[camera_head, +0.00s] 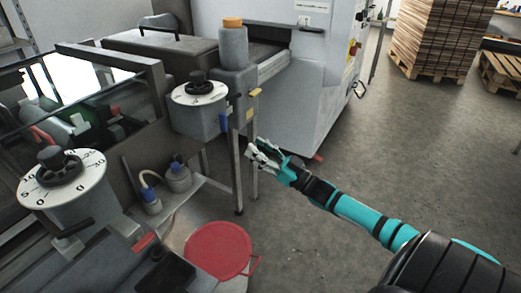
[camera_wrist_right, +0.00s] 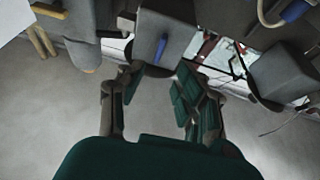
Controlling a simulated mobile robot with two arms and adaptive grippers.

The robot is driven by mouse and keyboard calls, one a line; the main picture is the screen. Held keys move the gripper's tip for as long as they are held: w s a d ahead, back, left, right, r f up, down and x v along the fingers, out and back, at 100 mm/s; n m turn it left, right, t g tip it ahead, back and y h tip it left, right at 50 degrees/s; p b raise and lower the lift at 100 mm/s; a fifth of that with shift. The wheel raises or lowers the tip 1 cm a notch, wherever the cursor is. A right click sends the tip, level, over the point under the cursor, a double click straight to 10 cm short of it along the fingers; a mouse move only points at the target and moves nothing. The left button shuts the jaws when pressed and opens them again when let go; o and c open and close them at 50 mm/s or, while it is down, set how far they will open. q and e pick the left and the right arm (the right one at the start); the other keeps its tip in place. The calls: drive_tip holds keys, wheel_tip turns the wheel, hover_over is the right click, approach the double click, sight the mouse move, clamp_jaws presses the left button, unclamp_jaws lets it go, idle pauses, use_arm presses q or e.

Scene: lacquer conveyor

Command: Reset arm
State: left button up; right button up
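My right arm (camera_head: 360,213), teal and black, reaches in from the lower right of the head view. Its gripper (camera_head: 257,156) is in the air in front of the machine's legs, to the right of the box with the white dial. In the right wrist view the gripper (camera_wrist_right: 158,82) has its two fingers apart, with nothing between them but grey floor behind. I see no object held. My left arm and left gripper are not in view.
A dial box (camera_head: 198,112) and a grey cylinder with an orange cap (camera_head: 232,45) stand close to the gripper's left. A second dial (camera_head: 62,178) is at far left. A red round lid (camera_head: 219,250) lies low. Stacked pallets (camera_head: 435,40) stand far right. Open floor (camera_head: 400,130) lies right.

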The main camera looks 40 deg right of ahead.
drive_tip(key=shift+s+d, duration=0.1)
drive_tip(key=shift+s, duration=0.15)
drive_tip(key=shift+f, duration=0.15)
drive_tip(key=s+d+f+m+g+h+p, duration=0.1)
drive_tip(key=s+f+m+g+h, duration=0.15)
drive_tip(key=f, duration=0.85)
drive_tip(key=s+d+f+m+g+h+p, duration=0.15)
drive_tip(key=f+h, duration=0.25)
drive_tip(key=f, duration=0.8)
drive_tip(key=s+a+f+g+h, duration=0.1)
drive_tip(key=s+f+g, duration=0.25)
drive_tip(key=f, duration=0.45)
drive_tip(key=s+a+f+g+h, duration=0.1)
drive_tip(key=s+a+f+g, duration=0.1)
drive_tip(key=s+f, duration=0.45)
drive_tip(key=s+a+f+g, duration=0.3)
drive_tip(key=s+a+f, duration=0.3)
drive_tip(key=s, duration=0.4)
drive_tip(key=s+a+f+n+g+p, duration=0.1)
drive_tip(key=s+a+f+g, duration=0.3)
drive_tip(key=s+f, duration=0.3)
drive_tip(key=s+a+f+n+g+p, duration=0.1)
drive_tip(key=s+a+f+g, duration=0.2)
drive_tip(key=s, duration=1.1)
drive_tip(key=a+f+y, duration=0.1)
drive_tip(key=a+f, duration=0.2)
drive_tip(key=a, duration=0.1)
drive_tip(key=shift+s+a+f, duration=0.25)
drive_tip(key=shift+s+a, duration=0.05)
drive_tip(key=shift+s, duration=0.05)
